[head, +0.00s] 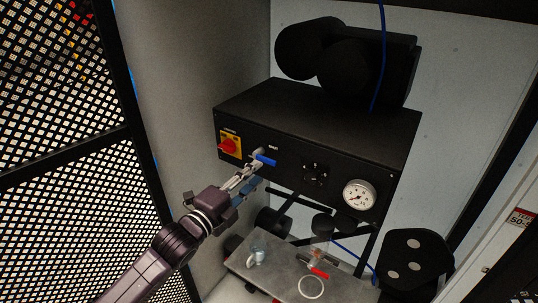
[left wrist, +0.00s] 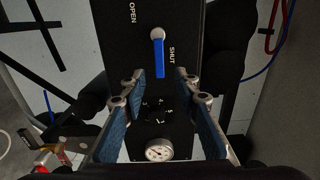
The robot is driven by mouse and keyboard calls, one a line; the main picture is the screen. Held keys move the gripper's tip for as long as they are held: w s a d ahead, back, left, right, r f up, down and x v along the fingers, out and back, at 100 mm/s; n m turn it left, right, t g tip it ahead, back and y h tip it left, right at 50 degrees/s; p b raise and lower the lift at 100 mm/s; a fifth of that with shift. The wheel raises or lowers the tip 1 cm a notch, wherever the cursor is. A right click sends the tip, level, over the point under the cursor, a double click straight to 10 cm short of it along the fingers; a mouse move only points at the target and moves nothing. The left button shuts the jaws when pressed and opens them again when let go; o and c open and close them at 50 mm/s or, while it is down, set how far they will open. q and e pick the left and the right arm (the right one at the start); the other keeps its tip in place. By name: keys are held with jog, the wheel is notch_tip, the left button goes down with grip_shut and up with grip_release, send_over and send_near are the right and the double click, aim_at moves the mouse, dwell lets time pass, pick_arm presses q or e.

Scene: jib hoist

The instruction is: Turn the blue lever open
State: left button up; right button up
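The blue lever (head: 265,159) is on the front of the black box, right of the red and yellow switch. In the left wrist view the lever (left wrist: 159,57) hangs from a pale round pivot, its blue arm pointing down the picture beside the word SHUT. The word OPEN is up and left of the pivot. My left gripper (head: 251,171) is at the box front, close to the lever. In the left wrist view its two blue-padded fingers (left wrist: 160,76) are spread apart, with the lever's free end between or just beyond the tips. Contact cannot be told. My right gripper is not in view.
The black box (head: 330,122) carries a red and yellow switch (head: 230,146), a dark knob (head: 315,174) and a round gauge (head: 359,194). Below is a grey shelf (head: 283,276) with a mug (head: 257,248) and a red-handled item (head: 319,272). A mesh panel (head: 60,100) stands at left.

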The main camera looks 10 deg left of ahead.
aim_at(268, 162)
pick_arm(q)
jog(key=p+x, duration=0.2)
jog(key=x, duration=0.4)
jog(key=shift+w, duration=0.3)
jog(key=shift+w+d, duration=0.25)
jog(key=shift+w, duration=0.3)
jog(key=shift+c, duration=0.3)
grip_shut()
jog(key=shift+f, duration=0.1)
